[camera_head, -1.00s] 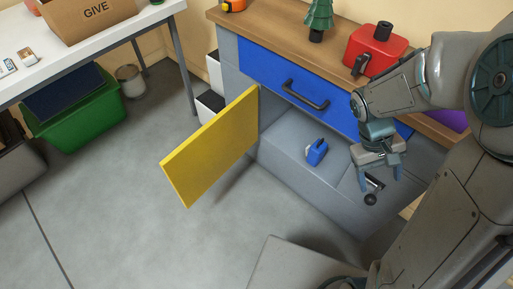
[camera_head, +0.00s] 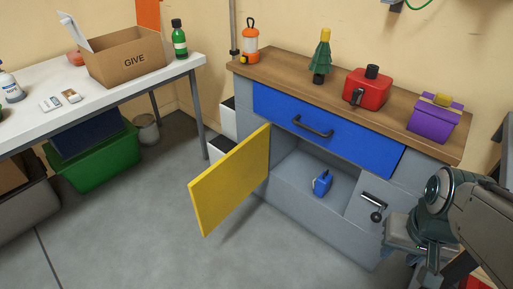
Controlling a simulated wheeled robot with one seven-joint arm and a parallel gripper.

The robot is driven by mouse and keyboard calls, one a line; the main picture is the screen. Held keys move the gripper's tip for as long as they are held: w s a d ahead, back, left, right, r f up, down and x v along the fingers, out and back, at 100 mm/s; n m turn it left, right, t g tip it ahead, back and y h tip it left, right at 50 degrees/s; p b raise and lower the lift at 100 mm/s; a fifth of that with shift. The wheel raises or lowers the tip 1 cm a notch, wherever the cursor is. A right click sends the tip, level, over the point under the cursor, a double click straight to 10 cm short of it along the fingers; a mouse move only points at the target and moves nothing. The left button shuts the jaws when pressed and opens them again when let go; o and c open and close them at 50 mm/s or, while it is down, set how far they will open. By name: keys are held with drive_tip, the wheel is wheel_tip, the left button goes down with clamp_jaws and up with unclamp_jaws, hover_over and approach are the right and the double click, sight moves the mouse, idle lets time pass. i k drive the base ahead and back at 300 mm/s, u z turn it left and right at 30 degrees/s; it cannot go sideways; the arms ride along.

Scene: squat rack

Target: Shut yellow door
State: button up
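The yellow door (camera_head: 232,180) stands wide open, swung out to the left from the grey cabinet (camera_head: 322,226) under the wooden worktop. The compartment behind it is exposed, and a small blue object (camera_head: 322,183) sits inside. My gripper (camera_head: 424,262) is at the lower right, in front of the cabinet's right part and well apart from the door. Its fingers are small and partly hidden by the arm, so I cannot tell whether it is open or shut.
A blue drawer (camera_head: 325,131) with a dark handle is closed above the compartment. A lantern, small tree, red can (camera_head: 368,89) and purple box (camera_head: 434,120) stand on the worktop (camera_head: 290,75). A white table (camera_head: 100,95) stands left. Floor (camera_head: 150,225) before the door is clear.

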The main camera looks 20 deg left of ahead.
sight(217, 191)
drive_tip(key=u, duration=2.55)
drive_tip(key=i, duration=2.4)
drive_tip(key=z, duration=3.35)
drive_tip(key=k, duration=0.2)
drive_tip(key=z, duration=0.3)
